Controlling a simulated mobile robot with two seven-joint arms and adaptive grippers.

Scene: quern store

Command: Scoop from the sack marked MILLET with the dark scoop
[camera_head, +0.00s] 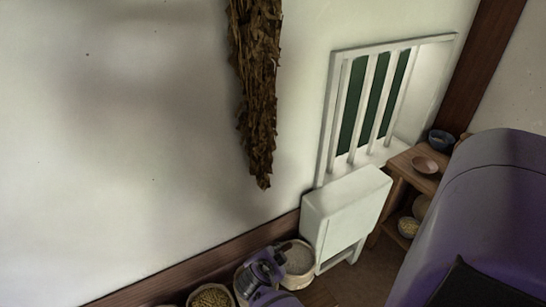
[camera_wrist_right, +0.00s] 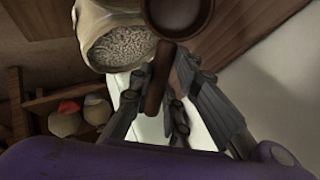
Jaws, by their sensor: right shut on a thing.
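My right gripper (camera_head: 262,271) is low by the wall, above and between sacks. In the right wrist view its grey fingers (camera_wrist_right: 160,105) are shut on the handle of the dark brown scoop (camera_wrist_right: 157,80), whose round bowl (camera_wrist_right: 180,12) is at the top edge. A pale sack of greyish grain (camera_head: 299,262) stands just right of the gripper; a grain-filled sack (camera_wrist_right: 118,42) also shows beside the scoop bowl in the wrist view. A sack of yellow grain (camera_head: 210,299) is left of the gripper. I can read no MILLET marking. My left gripper is out of view.
A white box-like chute (camera_head: 340,215) stands under the barred window (camera_head: 375,95), close right of the sacks. A wooden shelf (camera_head: 400,170) with bowls (camera_head: 425,165) is further right. A dried bundle (camera_head: 257,90) hangs on the wall. Another sack (camera_head: 166,305) is cut off below.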

